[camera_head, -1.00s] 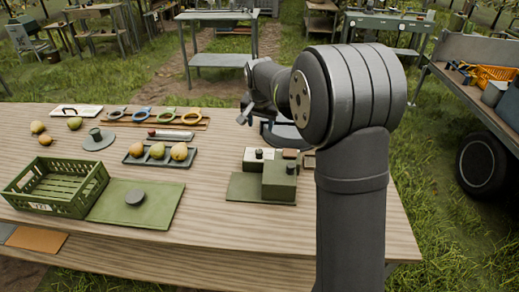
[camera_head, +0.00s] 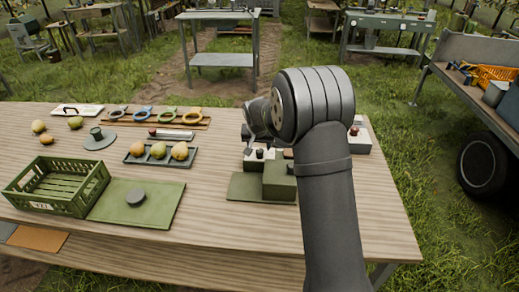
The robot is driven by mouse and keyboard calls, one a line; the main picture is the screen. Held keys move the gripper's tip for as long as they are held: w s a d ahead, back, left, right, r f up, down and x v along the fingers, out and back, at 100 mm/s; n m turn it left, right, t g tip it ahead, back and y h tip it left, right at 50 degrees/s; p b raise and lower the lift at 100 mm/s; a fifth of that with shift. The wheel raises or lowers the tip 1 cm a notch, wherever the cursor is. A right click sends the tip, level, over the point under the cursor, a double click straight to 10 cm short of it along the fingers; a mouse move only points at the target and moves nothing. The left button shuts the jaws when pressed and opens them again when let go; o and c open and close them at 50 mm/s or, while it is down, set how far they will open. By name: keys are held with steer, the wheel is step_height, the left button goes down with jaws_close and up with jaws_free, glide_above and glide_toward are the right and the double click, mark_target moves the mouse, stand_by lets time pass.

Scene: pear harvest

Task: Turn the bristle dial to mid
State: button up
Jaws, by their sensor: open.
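A green box-shaped unit (camera_head: 279,184) stands on a flat green base (camera_head: 247,187) at the right of the table, with a small dark knob (camera_head: 290,169) on top. Just behind it is a low white block (camera_head: 254,165) with a dark knob (camera_head: 260,153). Which knob is the bristle dial I cannot tell; no markings are readable. My gripper (camera_head: 249,146) points down just above and behind the white block, its jaws open and empty. It looks close to the white block's knob, but I cannot tell whether it touches. My arm hides part of the area behind.
A green crate (camera_head: 57,205) and a green mat (camera_head: 160,205) with a dark disc lie at the left front. A dark tray (camera_head: 133,161) holds pears left of the unit. A pale box with a red knob (camera_head: 354,130) stands right of my arm.

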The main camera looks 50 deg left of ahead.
mark_target(259, 150)
steer(key=shift+x, duration=1.7)
steer(key=c, duration=1)
steer(key=shift+o, duration=0.2)
steer(key=m+t+h, duration=0.1)
steer(key=m, duration=0.3)
steer(key=shift+s+a, duration=0.1)
steer(key=shift+a, duration=0.05)
steer(key=m+h, duration=0.2)
steer(key=m, duration=0.2)
steer(key=shift+a+m, duration=0.15)
steer(key=shift+m, duration=0.15)
